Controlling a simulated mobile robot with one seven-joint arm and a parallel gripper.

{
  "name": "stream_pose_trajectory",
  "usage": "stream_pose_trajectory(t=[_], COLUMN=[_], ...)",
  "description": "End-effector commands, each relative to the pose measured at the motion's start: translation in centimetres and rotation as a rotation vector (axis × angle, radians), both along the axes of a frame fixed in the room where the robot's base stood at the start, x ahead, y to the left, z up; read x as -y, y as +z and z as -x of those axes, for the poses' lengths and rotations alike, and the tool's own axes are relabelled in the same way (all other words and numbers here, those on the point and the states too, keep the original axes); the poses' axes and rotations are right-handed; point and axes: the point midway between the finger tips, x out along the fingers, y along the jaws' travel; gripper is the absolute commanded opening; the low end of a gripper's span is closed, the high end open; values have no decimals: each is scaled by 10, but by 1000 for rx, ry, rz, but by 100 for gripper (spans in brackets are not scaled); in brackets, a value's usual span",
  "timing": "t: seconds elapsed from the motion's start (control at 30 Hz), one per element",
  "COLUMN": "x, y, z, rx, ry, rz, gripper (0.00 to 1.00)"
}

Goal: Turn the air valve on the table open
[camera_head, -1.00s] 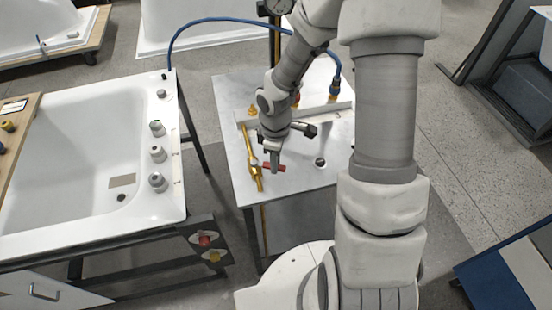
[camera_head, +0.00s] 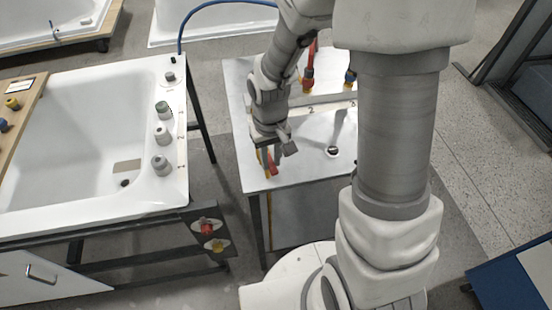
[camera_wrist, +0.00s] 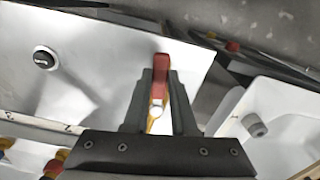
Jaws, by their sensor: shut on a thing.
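The air valve is a brass piece with a red lever handle (camera_head: 270,163) near the front left of the white table (camera_head: 310,172). In the wrist view the red handle (camera_wrist: 161,66) stands between my two dark fingers, with a little of the brass valve body (camera_wrist: 151,122) showing below it. My gripper (camera_head: 268,160) is shut on the red handle, and it also shows in the wrist view (camera_wrist: 160,85). The handle looks roughly in line with the visible brass. My gripper and wrist hide most of the valve body in the head view.
A white bathtub shell (camera_head: 70,150) with several grey knobs stands left of the table. A dark round fitting (camera_head: 333,151) sits on the tabletop. The tabletop's front right is clear.

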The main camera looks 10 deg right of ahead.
Motion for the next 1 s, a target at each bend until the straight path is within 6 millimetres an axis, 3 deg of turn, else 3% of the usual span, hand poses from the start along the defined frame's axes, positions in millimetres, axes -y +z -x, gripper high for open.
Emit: stream_pose_trajectory(t=[0.33,0.9,0.93,1.0], x=[-9,-11,-11,-11], y=[0,0,0,0], z=[1,1,1,1], rx=[0,-1,-1,-1], ry=[-149,-179,-179,-179], rz=[1,-1,-1,-1], gripper=[0,0,28,41])
